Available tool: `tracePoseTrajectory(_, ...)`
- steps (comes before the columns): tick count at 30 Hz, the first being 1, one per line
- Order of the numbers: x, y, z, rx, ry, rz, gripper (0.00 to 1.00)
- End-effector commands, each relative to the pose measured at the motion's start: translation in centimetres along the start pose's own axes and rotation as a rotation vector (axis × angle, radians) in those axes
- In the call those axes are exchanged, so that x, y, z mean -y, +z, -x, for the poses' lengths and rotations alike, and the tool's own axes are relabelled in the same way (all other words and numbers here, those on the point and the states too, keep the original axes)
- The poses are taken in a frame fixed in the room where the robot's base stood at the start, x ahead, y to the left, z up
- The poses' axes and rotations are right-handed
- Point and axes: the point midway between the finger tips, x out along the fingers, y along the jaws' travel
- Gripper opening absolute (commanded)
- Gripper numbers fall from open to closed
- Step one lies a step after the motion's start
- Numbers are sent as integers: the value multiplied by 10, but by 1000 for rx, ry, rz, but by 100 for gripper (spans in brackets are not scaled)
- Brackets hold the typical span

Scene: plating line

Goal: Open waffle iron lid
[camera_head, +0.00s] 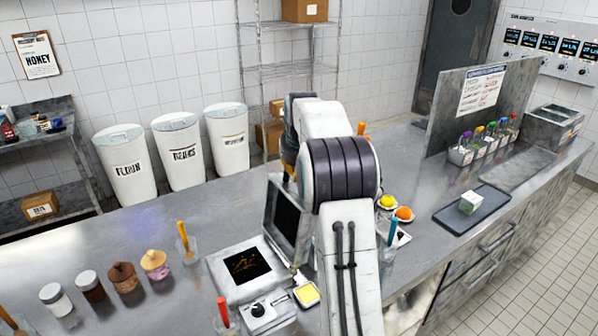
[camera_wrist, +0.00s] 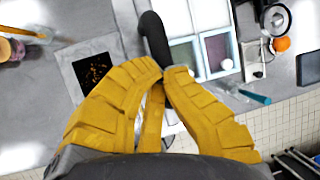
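The waffle iron (camera_head: 226,288) stands on the counter left of my arm. Its lower plate is bare to view, a black square with orange-brown marks, also seen in the wrist view (camera_wrist: 95,68). The lid (camera_head: 287,222) stands raised, nearly upright, along the plate's right side. Its black curved handle (camera_wrist: 154,38) shows in the wrist view. My yellow gripper (camera_wrist: 163,72) has its fingertips close together at the handle's lower end and appears shut on it. In the head view my arm hides the fingers and the handle.
Jars and cupcake-like items (camera_head: 123,277) stand at left. An orange-handled tool in a holder (camera_head: 185,240) is behind the iron, and a red-handled one (camera_head: 223,312) in front. Yellow and orange round items (camera_head: 404,214) and a dark tray (camera_head: 471,209) lie at right.

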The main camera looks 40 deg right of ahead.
Motion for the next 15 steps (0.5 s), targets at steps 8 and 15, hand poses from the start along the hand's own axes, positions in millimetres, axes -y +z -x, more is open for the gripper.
tracePoseTrajectory(8,-1,-8,-12,-21,8,-1,0)
tracePoseTrajectory(15,0,-8,-12,-22,7,-3,13)
